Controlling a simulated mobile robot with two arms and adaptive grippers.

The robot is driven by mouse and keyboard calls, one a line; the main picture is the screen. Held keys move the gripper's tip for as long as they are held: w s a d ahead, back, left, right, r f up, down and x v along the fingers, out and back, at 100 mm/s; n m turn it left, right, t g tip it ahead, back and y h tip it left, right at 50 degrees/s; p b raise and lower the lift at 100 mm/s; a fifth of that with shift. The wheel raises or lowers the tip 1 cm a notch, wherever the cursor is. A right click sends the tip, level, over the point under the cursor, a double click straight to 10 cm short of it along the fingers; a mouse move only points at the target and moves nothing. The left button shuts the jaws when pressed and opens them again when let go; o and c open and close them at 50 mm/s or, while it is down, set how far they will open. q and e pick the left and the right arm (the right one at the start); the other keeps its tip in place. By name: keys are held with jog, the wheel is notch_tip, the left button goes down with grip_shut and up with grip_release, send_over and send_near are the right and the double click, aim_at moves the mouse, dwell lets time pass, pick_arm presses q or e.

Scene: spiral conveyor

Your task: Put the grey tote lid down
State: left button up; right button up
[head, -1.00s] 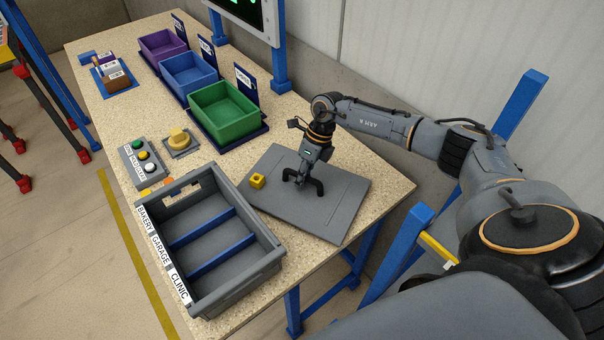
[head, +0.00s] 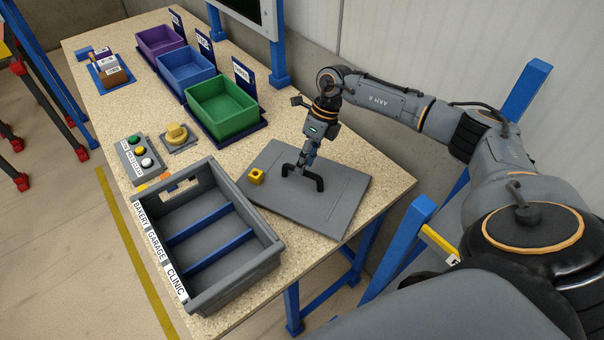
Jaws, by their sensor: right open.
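The grey tote lid (head: 325,205) lies flat on the speckled table, right of the open grey tote (head: 262,262). The lid has a black handle (head: 318,182) standing up near its middle. The tote is empty, with blue dividers making three compartments labelled BAKERY, GARAGE and CLINIC. My left gripper is not in view.
Green (head: 222,104), blue (head: 185,74) and purple (head: 160,42) bins stand along the back. A blue mat (head: 108,74) with small boxes lies at the far left.

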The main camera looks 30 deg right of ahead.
jog(key=b+v, duration=0.2)
jog(key=v, duration=0.5)
jog(key=shift+r, duration=0.3)
jog(key=shift+d, duration=0.1)
